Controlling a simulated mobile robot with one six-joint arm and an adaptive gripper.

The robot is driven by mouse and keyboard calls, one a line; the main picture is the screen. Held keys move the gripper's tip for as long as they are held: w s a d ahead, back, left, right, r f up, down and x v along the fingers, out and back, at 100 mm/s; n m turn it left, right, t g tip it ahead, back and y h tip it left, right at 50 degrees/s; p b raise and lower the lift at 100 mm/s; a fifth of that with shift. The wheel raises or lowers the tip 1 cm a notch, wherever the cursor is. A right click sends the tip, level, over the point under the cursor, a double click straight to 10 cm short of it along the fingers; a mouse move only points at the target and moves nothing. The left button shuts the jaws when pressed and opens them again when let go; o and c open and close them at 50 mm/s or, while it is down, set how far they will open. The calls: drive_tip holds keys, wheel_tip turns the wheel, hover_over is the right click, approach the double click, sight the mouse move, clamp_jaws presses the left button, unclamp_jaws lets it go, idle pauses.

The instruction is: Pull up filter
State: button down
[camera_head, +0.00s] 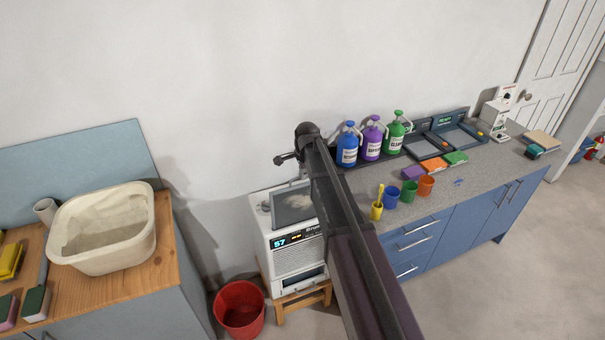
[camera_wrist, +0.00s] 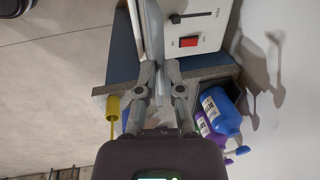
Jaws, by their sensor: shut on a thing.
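A white boxy machine (camera_head: 297,252) with a lit "57" display stands on a small wooden stool against the wall. A grey framed filter panel (camera_head: 292,207) stands up at its top in the head view; I cannot tell how much of it is still inside. In the wrist view the filter shows edge-on as a thin pale plate (camera_wrist: 156,35), beside the machine's top (camera_wrist: 207,22) with its red switch. My gripper (camera_wrist: 160,75) is shut on the filter's edge. In the head view my arm hides the gripper and part of the machine.
A red bucket (camera_head: 239,309) stands on the floor left of the machine. A wooden-topped counter with a cream basin (camera_head: 104,232) is at the left. A grey counter (camera_head: 455,185) with blue, purple and green bottles, coloured cups and sponges is close on the right.

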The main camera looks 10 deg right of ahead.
sight(302, 191)
drive_tip(key=c, duration=0.7)
unclamp_jaws()
drive_tip(key=shift+f, duration=0.15)
wheel_tip(302, 191, down, 8)
drive_tip(key=b, duration=0.8)
wheel_tip(302, 191, up, 14)
drive_tip(key=s+p, duration=0.3)
drive_tip(key=p, duration=1.1)
drive_tip(key=shift+s+d+f+n+g+h+b, duration=0.1)
drive_tip(key=shift+s+d+f+n+g+b, duration=0.4)
drive_tip(key=shift+s+f+n+b, duration=2.45)
drive_tip(key=shift+s+d+f+n+g+h+b, duration=0.15)
drive_tip(key=shift+s+d+f+n+b, duration=1.1)
drive_tip(key=shift+s+f+b, duration=2.95)
drive_tip(key=shift+s+d+f+n+g+h+b, duration=0.1)
drive_tip(key=shift+s+d+f+n+g+b, duration=0.2)
drive_tip(key=shift+s+f+n+b, duration=3.3)
drive_tip(key=shift+s+r+m+p, duration=0.8)
drive_tip(key=shift+s+r+p, duration=0.25)
drive_tip(key=shift+r+p, duration=0.15)
drive_tip(key=shift+s+n, duration=0.6)
drive_tip(key=shift+s, duration=0.5)
